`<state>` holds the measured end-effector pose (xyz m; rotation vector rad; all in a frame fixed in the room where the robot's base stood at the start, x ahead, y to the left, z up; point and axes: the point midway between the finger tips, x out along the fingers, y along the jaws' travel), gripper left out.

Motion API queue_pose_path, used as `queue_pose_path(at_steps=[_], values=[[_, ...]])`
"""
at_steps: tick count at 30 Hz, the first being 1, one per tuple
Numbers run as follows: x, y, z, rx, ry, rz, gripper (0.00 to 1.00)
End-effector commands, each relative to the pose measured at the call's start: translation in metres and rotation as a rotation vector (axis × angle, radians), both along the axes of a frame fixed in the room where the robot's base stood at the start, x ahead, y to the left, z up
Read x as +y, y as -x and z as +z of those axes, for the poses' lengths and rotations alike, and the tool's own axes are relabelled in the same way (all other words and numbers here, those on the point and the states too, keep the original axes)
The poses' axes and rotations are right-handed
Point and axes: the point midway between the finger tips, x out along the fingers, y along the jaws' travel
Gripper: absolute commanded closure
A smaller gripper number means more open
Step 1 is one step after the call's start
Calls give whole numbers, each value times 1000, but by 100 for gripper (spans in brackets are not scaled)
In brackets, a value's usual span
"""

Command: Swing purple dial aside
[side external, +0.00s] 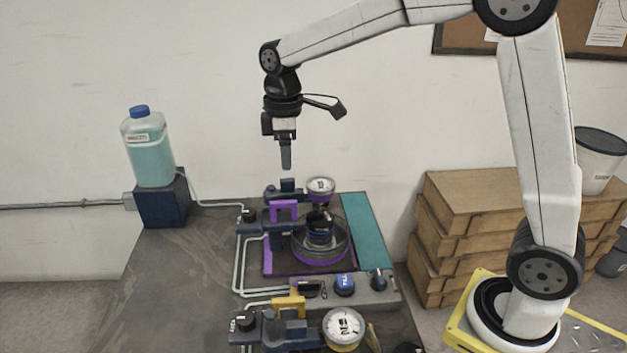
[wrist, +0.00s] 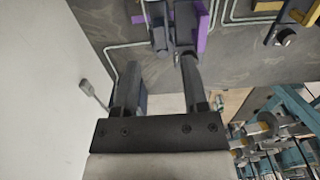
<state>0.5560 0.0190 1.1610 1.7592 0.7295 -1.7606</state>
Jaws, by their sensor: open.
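The purple dial (side external: 320,187) is a round white-faced gauge with a purple rim at the back of the purple-edged station. Just in front of it is a dark round fixture with a purple ring (side external: 320,255). A purple upright bracket (side external: 284,210) stands to the left; a purple piece also shows at the top of the wrist view (wrist: 202,28). My gripper (side external: 286,166) points down, above and slightly left of the dial, apart from it. In the wrist view my gripper's fingers (wrist: 158,75) are spread with nothing between them. I cannot make out the dial's face there.
A yellow-rimmed gauge (side external: 343,328) and yellow bracket (side external: 289,304) stand nearer on the bench (side external: 165,275). A blue-capped bottle (side external: 147,150) stands on a dark block at left. Pale pipes run along the station's left. Wooden boxes (side external: 470,200) are at right.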

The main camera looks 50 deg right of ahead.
Motion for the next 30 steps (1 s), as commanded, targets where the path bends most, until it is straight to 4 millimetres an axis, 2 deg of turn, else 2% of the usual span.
queue_pose_path(at_steps=[9, 15, 27, 28, 30], values=[[0, 1, -39, 4, 0, 0, 44], [0, 0, -58, 1, -1, 0, 44], [0, 0, -64, -1, 0, 0, 44], [0, 0, -64, -1, 0, 0, 47], [0, 0, -64, -1, 0, 0, 70]])
